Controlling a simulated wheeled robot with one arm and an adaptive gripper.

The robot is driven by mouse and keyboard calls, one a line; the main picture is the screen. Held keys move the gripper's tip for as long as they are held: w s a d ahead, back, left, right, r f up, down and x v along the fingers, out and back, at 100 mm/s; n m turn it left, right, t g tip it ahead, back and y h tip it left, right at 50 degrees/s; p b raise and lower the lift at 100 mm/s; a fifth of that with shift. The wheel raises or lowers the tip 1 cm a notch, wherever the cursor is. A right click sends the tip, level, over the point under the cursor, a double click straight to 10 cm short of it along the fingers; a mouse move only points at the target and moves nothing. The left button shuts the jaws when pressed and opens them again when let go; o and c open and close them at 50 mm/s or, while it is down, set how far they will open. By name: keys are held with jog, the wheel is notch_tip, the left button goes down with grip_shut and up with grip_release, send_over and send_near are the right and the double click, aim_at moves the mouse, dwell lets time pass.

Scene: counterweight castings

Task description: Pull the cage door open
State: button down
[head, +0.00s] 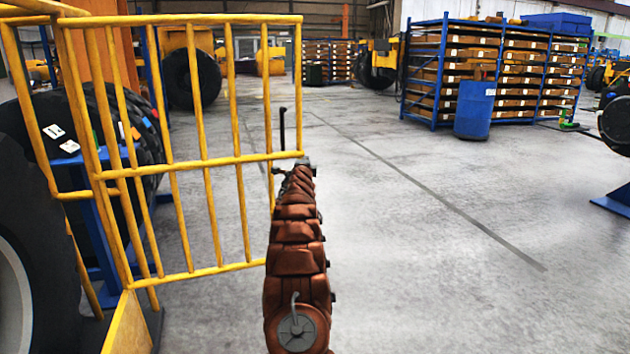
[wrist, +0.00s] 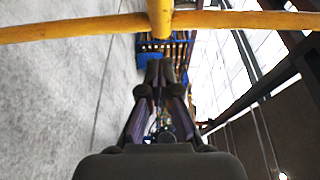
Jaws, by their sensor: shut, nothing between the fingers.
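The cage door (head: 225,162) is a yellow tubular frame with upright bars and a middle rail, at the left of the head view. It stands out over the floor at an angle to the side frame at its left. In the wrist view, yellow door bars (wrist: 75,27) meet in a T across the top. My gripper (wrist: 158,68) has its fingers together, empty, pointing at that junction; whether they touch it I cannot tell. In the head view my arm reaches the door's right edge and hides part of it; the fingertips are hard to make out.
Large black tyres (head: 120,130) and a blue stand (head: 95,215) are behind the bars at left. A blue bin (head: 474,110) stands before a blue rack (head: 428,80) at the back right. The grey floor (head: 450,240) right of my arm is clear.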

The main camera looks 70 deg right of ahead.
jog(key=s+a+b, duration=0.6)
jog(key=a, duration=0.1)
jog(key=shift+s, duration=0.15)
dwell(0.8)
